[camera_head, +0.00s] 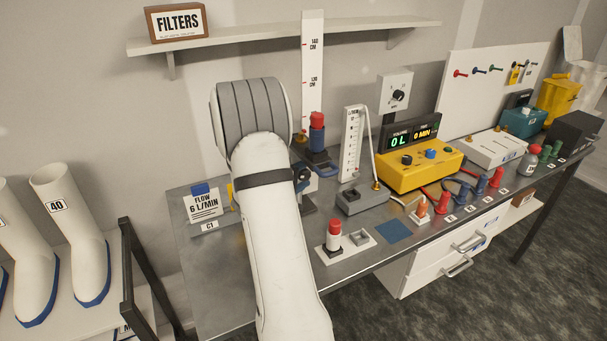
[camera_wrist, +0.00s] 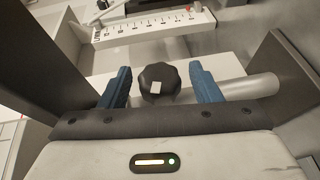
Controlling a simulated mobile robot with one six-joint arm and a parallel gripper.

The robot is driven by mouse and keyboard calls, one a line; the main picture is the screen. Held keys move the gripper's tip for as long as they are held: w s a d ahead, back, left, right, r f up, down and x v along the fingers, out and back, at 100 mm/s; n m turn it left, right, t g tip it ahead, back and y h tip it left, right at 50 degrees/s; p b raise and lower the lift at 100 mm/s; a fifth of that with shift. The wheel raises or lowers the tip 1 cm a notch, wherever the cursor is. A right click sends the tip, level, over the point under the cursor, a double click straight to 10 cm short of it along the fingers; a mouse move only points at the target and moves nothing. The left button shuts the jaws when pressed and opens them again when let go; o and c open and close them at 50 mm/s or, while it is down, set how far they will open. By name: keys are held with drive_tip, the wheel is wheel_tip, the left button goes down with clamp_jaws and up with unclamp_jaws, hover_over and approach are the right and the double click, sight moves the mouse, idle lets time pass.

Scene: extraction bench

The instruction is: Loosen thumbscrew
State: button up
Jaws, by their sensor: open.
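A dark, lobed knob, which looks like the thumbscrew (camera_wrist: 159,76), shows in the wrist view with a small pale square on its face. My gripper (camera_wrist: 161,84) is open, with one blue finger on each side of the knob. Gaps show between the knob and both fingers, so they appear apart from it. A pale block and a light grey cylinder (camera_wrist: 250,88) lie behind and to the right of the knob. In the head view my arm covers the knob and most of my gripper.
A red-capped blue cylinder (camera_head: 317,132) stands just right of my arm. A white upright scale (camera_head: 352,145), a grey box (camera_head: 361,200) and a yellow device (camera_head: 420,167) stand further right. A flow sign (camera_head: 203,206) is left. A shelf (camera_head: 285,37) runs above.

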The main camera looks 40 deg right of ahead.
drive_tip(key=shift+c, duration=0.5)
drive_tip(key=c, duration=0.9)
drive_tip(key=shift+f, duration=0.1)
drive_tip(key=shift+f+b, duration=0.15)
drive_tip(key=shift+b, duration=0.8)
drive_tip(key=h+b, duration=0.1)
drive_tip(key=b, duration=0.1)
drive_tip(key=shift+f+b, duration=0.2)
drive_tip(key=shift+b, duration=0.1)
drive_tip(key=n+h+b, duration=0.1)
drive_tip(key=h+b, duration=0.1)
drive_tip(key=b, duration=0.5)
drive_tip(key=shift+f, duration=0.15)
drive_tip(key=n+t+h+b, duration=0.1)
drive_tip(key=n+h+b, duration=0.1)
drive_tip(key=b, duration=0.6)
drive_tip(key=shift+h, duration=0.4)
drive_tip(key=shift+r+n+t+h+b, duration=0.3)
drive_tip(key=shift+t+h+b, duration=0.1)
drive_tip(key=shift+b, duration=0.8)
drive_tip(key=shift+r+b, duration=0.2)
drive_tip(key=shift+b, duration=0.1)
